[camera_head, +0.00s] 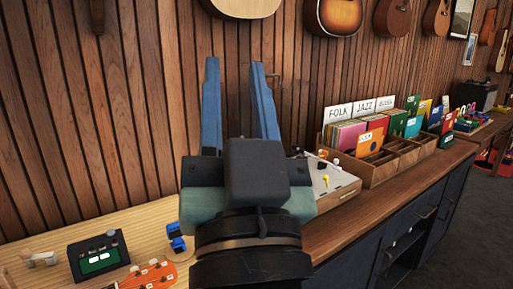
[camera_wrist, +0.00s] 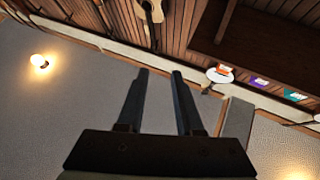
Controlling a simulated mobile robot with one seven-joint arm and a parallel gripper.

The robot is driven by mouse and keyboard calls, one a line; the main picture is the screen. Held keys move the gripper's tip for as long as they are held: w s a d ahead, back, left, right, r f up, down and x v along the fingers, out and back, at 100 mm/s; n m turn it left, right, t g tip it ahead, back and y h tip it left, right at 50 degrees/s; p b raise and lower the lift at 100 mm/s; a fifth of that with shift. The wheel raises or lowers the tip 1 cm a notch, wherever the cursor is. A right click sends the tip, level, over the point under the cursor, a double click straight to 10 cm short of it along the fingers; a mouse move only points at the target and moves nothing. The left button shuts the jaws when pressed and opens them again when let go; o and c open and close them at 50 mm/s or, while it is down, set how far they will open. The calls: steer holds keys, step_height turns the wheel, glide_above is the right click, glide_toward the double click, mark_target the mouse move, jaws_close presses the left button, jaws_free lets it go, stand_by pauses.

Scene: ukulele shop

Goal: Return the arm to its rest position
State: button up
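My gripper (camera_head: 234,105) is raised in the middle of the head view, above the wooden counter (camera_head: 328,232), with its blue fingers pointing up. The two fingers stand apart with nothing between them. In the wrist view the same gripper (camera_wrist: 160,100) shows two dark fingers, apart and empty. Beyond them are the grey ceiling (camera_wrist: 75,100) and the upper slatted wall. The arm's dark wrist hides part of the counter behind it.
On the counter are a black tuner-like box (camera_head: 98,256), a blue clamp-like item (camera_head: 176,238), an orange headstock (camera_head: 150,275) and a pale open box (camera_head: 335,183). A record crate (camera_head: 378,165) stands to the right. Instruments such as a sunburst ukulele (camera_head: 338,14) hang on the wall.

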steer(key=s+d+r+t+h+p, duration=0.1)
steer(key=s+r+p, duration=0.1)
steer(key=r+p, duration=0.7)
steer(key=s+r+t+h+p, duration=0.1)
steer(key=s+r+h+p, duration=0.1)
steer(key=r+p, duration=0.7)
step_height(320, 180, up, 7)
steer(key=shift+s+d+f, duration=0.1)
steer(key=shift+s+d, duration=0.05)
steer(key=shift+d, duration=0.25)
steer(key=shift+f, duration=0.1)
